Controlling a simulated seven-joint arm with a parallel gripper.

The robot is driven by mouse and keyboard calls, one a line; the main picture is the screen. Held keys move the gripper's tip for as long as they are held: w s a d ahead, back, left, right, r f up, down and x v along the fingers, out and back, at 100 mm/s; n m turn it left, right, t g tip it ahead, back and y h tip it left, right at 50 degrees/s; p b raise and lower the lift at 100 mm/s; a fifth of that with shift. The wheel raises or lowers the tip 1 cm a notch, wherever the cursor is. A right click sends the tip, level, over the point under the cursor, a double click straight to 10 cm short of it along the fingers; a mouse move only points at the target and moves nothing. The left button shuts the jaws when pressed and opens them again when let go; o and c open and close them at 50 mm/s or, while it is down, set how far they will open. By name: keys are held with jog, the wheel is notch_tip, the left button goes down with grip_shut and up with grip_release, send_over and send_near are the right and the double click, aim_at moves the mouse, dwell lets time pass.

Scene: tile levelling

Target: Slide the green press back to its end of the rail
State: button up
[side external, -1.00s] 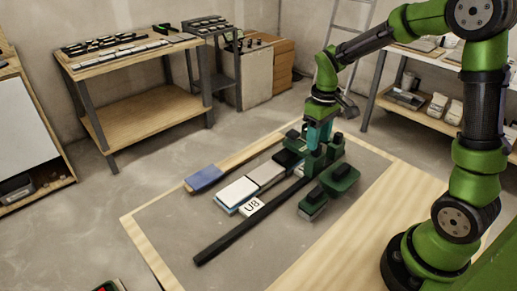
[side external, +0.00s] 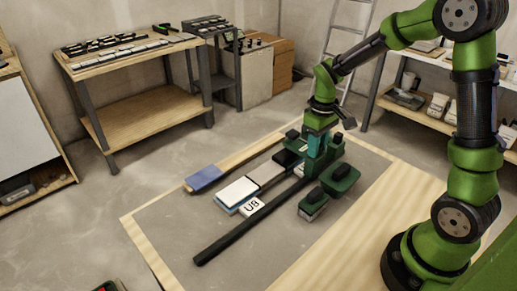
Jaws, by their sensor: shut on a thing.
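The green press (side external: 340,177) stands at the far right end of the long black rail (side external: 235,238), on the grey slab. It has an upright dark green part and dark pads reaching out low to the right. My gripper (side external: 318,131) comes down from above and is shut on the upper part of the press. The fingertips are small and partly merge with the green body, so the exact grip spot is hard to see. The rail's far end is hidden behind the press.
Left of the rail lie a white tile (side external: 238,191), a grey tile (side external: 266,173), a label reading U8 (side external: 252,206) and a blue piece (side external: 204,177). The rail's near stretch is clear. A wooden border (side external: 150,262) frames the slab. Workbenches (side external: 135,100) stand behind.

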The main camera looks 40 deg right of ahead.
jog(key=a, duration=3.4)
dwell(0.6)
jog(key=shift+w+a+r, duration=0.1)
jog(key=o, duration=0.9)
jog(key=shift+c, duration=0.2)
notch_tip(320, 180, up, 7)
